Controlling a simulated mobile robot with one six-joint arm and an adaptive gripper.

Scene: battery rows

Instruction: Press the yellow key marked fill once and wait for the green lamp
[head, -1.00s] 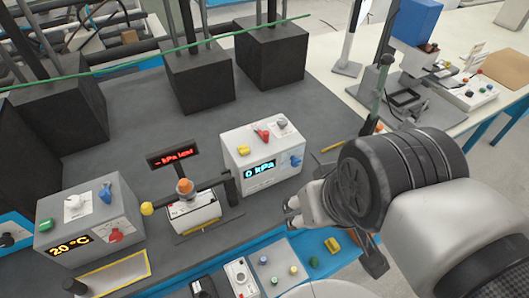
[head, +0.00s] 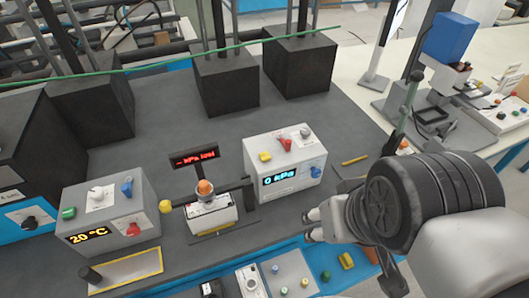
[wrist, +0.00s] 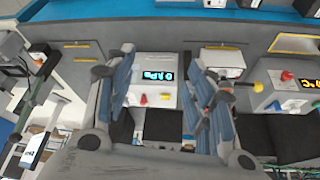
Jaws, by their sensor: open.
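A white box (head: 260,204) with a blue "0 kPa" display stands mid-table. On its top are a yellow key (head: 265,156), a red control (head: 285,143) and a grey knob (head: 305,132); a blue knob is on its front. The key's marking is too small to read. My gripper (head: 312,225) is open and empty, in front of the box's lower right and apart from it. In the wrist view the white box (wrist: 154,101) shows between the two blue-padded fingers (wrist: 164,88). I cannot make out a lit green lamp.
A small fixture (head: 212,218) with an orange top and a red-lettered sign (head: 194,158) stands left of the box. A "20 °C" box (head: 107,208) is farther left. Small button panels (head: 290,270) lie along the front edge. Black blocks (head: 225,85) stand behind.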

